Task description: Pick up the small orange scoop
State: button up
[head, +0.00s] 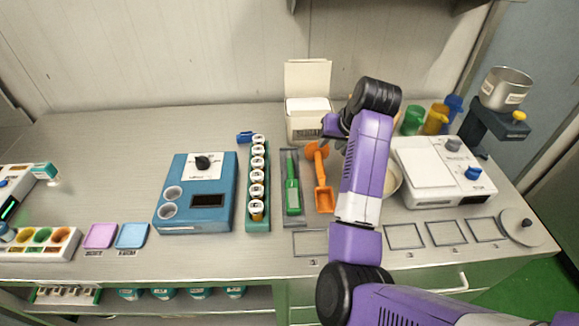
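The small orange scoop (324,198) lies on the steel counter right of the centre. My gripper (334,127) is beyond my purple arm, near the far end of the scoop's handle. The arm hides most of it. The fingers are too small and covered to show whether they are open or touch the scoop.
A green scoop (292,196) lies in a grey tray just left. A teal rack of jars (258,222), a blue device (180,218) and a white tissue-like box (307,125) stand nearby. A white scale (425,165) and a partly hidden bowl (395,180) are on the right.

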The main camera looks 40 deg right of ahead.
aim_at(321, 163)
jog(key=a+f, duration=0.1)
jog(key=s+a+f+g+y, duration=0.1)
jog(key=shift+s+a+f, duration=0.15)
jog(key=shift+a, duration=0.15)
jog(key=shift+p+x, duration=0.75)
jog(key=shift+x, duration=2.7)
grip_shut()
